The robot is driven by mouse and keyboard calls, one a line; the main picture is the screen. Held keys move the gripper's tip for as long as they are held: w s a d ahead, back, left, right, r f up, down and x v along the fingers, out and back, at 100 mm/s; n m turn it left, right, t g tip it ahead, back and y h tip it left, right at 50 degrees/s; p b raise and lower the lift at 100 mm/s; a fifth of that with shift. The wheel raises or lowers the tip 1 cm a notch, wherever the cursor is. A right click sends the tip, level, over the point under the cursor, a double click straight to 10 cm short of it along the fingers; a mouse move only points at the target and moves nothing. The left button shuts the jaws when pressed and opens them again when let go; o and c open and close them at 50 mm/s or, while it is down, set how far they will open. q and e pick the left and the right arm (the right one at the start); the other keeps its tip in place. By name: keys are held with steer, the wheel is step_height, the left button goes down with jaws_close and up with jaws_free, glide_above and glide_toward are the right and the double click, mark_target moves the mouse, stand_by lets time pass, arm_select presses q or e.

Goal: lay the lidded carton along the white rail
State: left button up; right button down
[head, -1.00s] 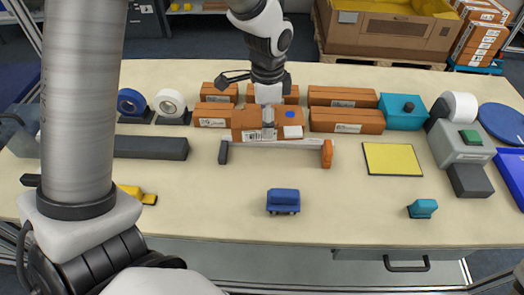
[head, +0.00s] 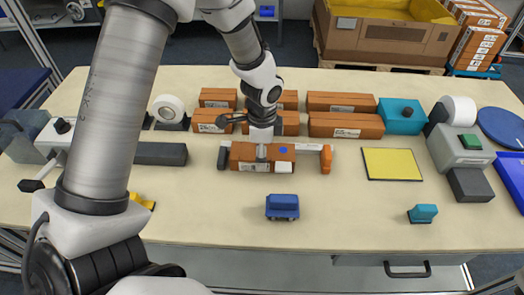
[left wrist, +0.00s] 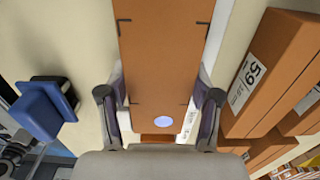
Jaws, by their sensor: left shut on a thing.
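The brown carton (head: 275,164) has a blue dot and white labels. My left gripper (head: 262,150) is shut on it from above, and its fingers (left wrist: 160,108) straddle the carton (left wrist: 165,55) in the left wrist view. The white rail (head: 308,149) runs left to right between a dark end block (head: 222,157) and an orange end block (head: 326,158). The carton lies roughly parallel to the rail, in front of it, and hides much of its left and middle length. Whether it touches rail or table is unclear. My right gripper is out of view.
Several brown cartons (head: 345,125) stand in rows behind the rail. A blue block (head: 282,206) stands in front, and a yellow pad (head: 392,164) lies to the right. A teal block (head: 423,213) is at front right. The table between the blue and teal blocks is clear.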

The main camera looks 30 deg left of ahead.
arm_select(q)
steer(key=o, duration=1.2)
steer(key=shift+o, duration=0.2)
step_height(320, 180, up, 12)
steer(key=shift+r, duration=0.1)
